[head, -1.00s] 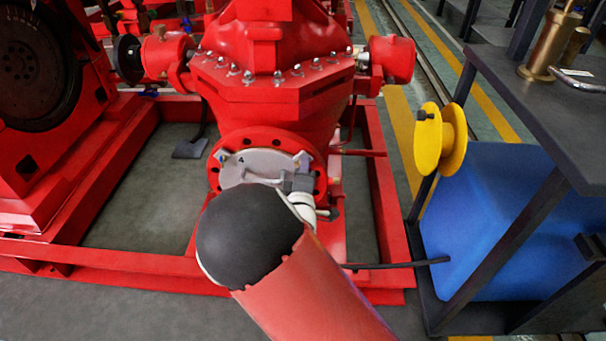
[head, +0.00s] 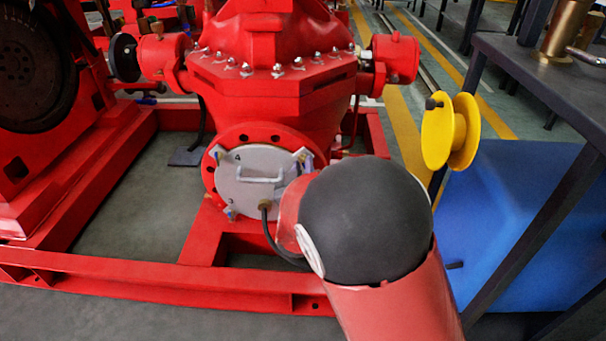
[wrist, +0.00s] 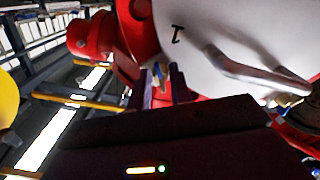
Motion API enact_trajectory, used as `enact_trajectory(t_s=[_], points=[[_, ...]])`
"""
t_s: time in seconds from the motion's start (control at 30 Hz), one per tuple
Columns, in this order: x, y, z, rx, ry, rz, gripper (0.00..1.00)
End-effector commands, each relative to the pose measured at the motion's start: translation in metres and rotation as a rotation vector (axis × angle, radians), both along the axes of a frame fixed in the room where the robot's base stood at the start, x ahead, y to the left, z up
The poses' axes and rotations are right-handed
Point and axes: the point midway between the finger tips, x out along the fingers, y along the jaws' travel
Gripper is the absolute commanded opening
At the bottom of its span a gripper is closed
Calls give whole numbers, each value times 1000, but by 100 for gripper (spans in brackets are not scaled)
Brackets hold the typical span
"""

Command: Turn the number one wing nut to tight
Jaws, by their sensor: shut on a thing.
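The round grey cover plate (head: 250,180) with a bar handle (head: 262,178) sits on the red pump flange. A "4" shows near its upper-left wing nut (head: 218,153). In the wrist view the plate (wrist: 215,30) carries a "1" next to the number one wing nut (wrist: 158,72), which looks brass and blue. My gripper (wrist: 160,84) is shut on that wing nut, with a dark finger on each side.
The red pump casing (head: 270,95) stands above the flange, and the red base frame (head: 150,280) runs below. A yellow reel (head: 450,132), a blue tank (head: 510,215) and a dark table (head: 550,80) are at the right. A black cable (head: 270,240) hangs before the plate.

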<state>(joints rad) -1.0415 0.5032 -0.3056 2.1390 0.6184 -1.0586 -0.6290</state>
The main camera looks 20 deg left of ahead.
Motion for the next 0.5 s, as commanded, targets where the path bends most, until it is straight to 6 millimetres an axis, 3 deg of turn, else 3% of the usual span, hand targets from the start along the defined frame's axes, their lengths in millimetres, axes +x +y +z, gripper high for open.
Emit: enact_trajectory(t_s=[0.5], points=[[-1, 1, -2, 474, 119, -2, 0]])
